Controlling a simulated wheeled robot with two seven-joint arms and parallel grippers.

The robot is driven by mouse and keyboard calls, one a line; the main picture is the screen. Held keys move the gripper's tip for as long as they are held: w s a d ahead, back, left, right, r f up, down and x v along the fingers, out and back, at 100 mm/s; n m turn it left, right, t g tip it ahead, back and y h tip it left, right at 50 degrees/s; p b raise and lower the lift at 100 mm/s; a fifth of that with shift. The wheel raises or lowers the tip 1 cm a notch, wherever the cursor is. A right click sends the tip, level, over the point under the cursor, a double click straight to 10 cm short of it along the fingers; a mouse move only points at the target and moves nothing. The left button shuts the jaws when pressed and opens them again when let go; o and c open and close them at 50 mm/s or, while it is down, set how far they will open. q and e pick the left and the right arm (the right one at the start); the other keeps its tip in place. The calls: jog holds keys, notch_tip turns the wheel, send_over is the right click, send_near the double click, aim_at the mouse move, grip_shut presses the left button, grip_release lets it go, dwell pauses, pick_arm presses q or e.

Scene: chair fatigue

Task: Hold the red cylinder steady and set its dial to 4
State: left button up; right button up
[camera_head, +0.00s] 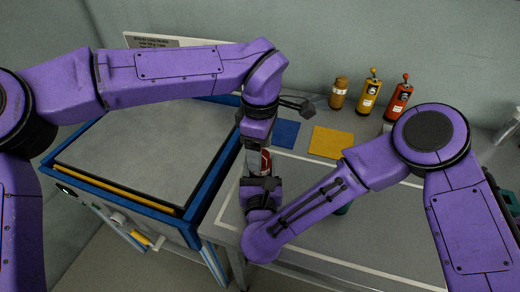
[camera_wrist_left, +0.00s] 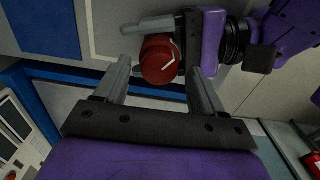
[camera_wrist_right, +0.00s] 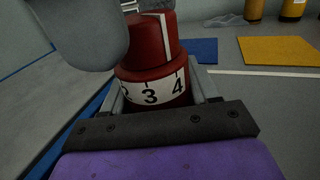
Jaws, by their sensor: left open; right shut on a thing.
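The red cylinder (camera_head: 264,163) stands between my two grippers in the head view. In the right wrist view its lower part (camera_wrist_right: 150,72) carries a white band with 2, 3 and 4. Its narrower top has a white line that ends above the band between 3 and 4, nearer the 4. My right gripper (camera_wrist_right: 155,96) is shut on the lower part, one finger on each side. My left gripper (camera_wrist_left: 160,72) is open, its fingers on either side of the red top (camera_wrist_left: 157,60) with gaps visible. A grey left finger shows blurred in the right wrist view.
A blue-framed machine with a grey top (camera_head: 150,150) stands left of the grey table (camera_head: 315,225). A blue square (camera_head: 285,133) and a yellow square (camera_head: 330,142) lie behind the grippers. Brown (camera_head: 338,94), yellow (camera_head: 368,98) and red (camera_head: 397,103) bottles stand near the wall.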

pick_arm(q)
notch_tip(320, 180, up, 11)
jog(key=shift+r, duration=0.15)
pick_arm(e)
jog(key=o, duration=1.4)
